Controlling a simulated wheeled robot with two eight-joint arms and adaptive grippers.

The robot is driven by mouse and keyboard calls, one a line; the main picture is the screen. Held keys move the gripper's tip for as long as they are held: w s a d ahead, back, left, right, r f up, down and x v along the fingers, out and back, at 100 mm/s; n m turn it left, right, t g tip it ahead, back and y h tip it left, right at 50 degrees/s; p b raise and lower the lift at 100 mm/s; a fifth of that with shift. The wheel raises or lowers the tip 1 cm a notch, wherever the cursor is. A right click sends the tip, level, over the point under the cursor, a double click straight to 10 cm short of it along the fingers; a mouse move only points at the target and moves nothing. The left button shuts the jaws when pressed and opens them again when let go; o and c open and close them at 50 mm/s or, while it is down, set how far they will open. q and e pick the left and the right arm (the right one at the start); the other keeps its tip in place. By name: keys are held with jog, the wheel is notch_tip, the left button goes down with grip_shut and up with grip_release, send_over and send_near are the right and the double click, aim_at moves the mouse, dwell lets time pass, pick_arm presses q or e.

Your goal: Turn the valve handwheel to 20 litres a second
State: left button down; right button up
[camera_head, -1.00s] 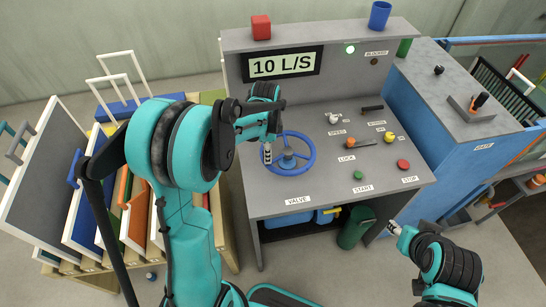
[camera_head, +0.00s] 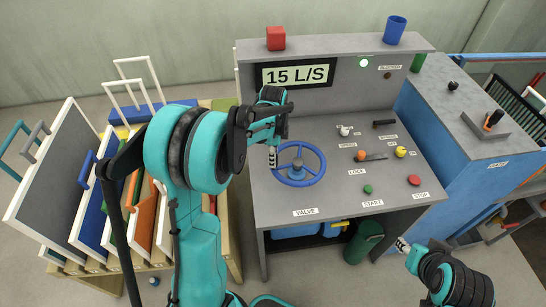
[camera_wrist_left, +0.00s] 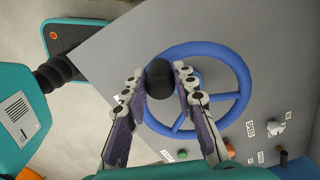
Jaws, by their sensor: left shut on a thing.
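The blue valve handwheel (camera_head: 297,183) lies on the grey panel above the VALVE label. It also shows in the left wrist view (camera_wrist_left: 246,78). My left gripper (camera_head: 273,158) is at the wheel's left side. In the left wrist view its fingers (camera_wrist_left: 160,85) are shut around the dark knob (camera_wrist_left: 158,72) at the wheel's rim. The knob is hidden by the gripper in the head view. The display (camera_head: 296,74) reads 15 L/S. My right gripper (camera_head: 401,244) is at the lower right, away from the wheel; its finger opening is too small to make out.
The panel carries an orange lever (camera_head: 372,156), a green START button (camera_head: 368,189) and a red STOP button (camera_head: 414,180). A red block (camera_head: 276,38) and a blue cup (camera_head: 395,30) stand on top. A rack of boards (camera_head: 45,185) stands left.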

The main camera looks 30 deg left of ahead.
pick_arm(q)
jog(key=c, duration=1.2)
grip_release()
jog(key=shift+w, duration=0.1)
notch_tip(320, 180, up, 12)
jog(key=s+d+f+n+t+b, duration=0.3)
jog(key=s+d+f+n+b, duration=0.1)
jog(key=s+n, duration=0.3)
jog(key=s+d+f+n+t+b, duration=0.4)
jog(key=s+d+f+n, duration=0.1)
jog(key=s, duration=0.6)
jog(key=shift+s+d+f+n+b, duration=0.3)
jog(key=shift+f+n, duration=0.35)
jog(key=shift+n, duration=0.55)
jog(key=shift+w+a, duration=0.1)
